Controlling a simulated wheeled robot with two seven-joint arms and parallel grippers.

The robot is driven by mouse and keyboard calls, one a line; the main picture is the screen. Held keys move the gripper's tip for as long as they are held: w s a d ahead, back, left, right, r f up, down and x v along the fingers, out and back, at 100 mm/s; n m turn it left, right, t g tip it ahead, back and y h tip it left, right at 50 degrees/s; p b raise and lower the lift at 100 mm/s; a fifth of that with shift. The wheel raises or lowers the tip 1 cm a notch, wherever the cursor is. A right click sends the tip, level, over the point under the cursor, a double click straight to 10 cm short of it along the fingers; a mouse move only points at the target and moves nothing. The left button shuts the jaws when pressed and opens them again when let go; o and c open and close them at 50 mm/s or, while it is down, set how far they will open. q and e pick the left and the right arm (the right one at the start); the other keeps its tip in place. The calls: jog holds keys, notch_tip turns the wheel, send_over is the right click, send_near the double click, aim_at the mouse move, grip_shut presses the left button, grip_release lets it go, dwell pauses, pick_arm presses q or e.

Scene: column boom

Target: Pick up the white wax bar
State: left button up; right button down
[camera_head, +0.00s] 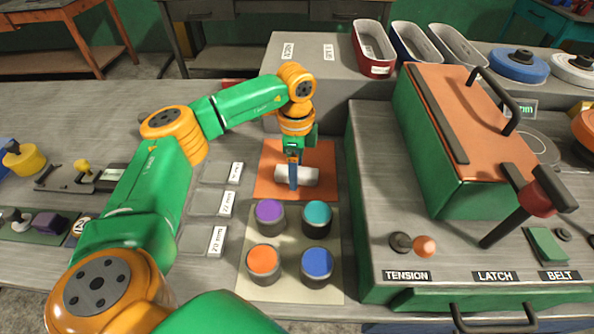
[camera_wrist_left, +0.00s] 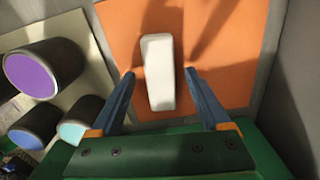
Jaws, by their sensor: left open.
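The white wax bar (camera_head: 309,176) lies on an orange mat (camera_head: 267,163) in the head view. It also shows in the left wrist view (camera_wrist_left: 158,72), lying on the orange surface with its near end between my fingers. My left gripper (camera_head: 293,182) points down over the bar, and one finger hides part of it. In the left wrist view my left gripper (camera_wrist_left: 161,98) is open, with one blue finger on each side of the bar and visible gaps. My right gripper is not in view.
Several dark pots with coloured tops, among them a purple one (camera_head: 269,213) and a teal one (camera_head: 316,216), stand just in front of the mat. A green machine with an orange lid (camera_head: 470,120) stands to the right. Labelled grey pads (camera_head: 212,202) lie to the left.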

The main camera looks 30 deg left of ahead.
pick_arm(q)
jog(key=shift+w+f, duration=0.1)
jog(key=shift+w, duration=0.05)
jog(key=c, duration=0.7)
grip_shut()
